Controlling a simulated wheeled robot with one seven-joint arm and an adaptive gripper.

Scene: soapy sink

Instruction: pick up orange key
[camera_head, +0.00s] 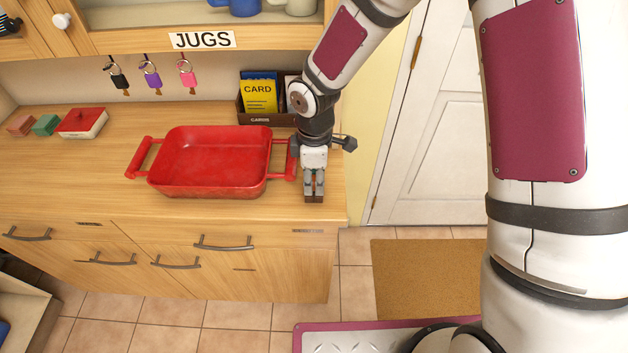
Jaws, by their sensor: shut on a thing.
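My gripper (314,198) points down at the right end of the wooden counter, just right of the red dish's handle. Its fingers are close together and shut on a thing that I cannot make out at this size. I see no orange key anywhere in the head view. A black key (119,79), a purple key (152,78) and a pink key (187,77) hang from rings on the wall under the JUGS label.
A large red dish (165,187) stands on the counter (80,180) left of my gripper. A card box (262,119) stands behind my gripper. A small red-lidded box (83,123) and sponge-like blocks (46,125) lie far left. The counter's front edge is close.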

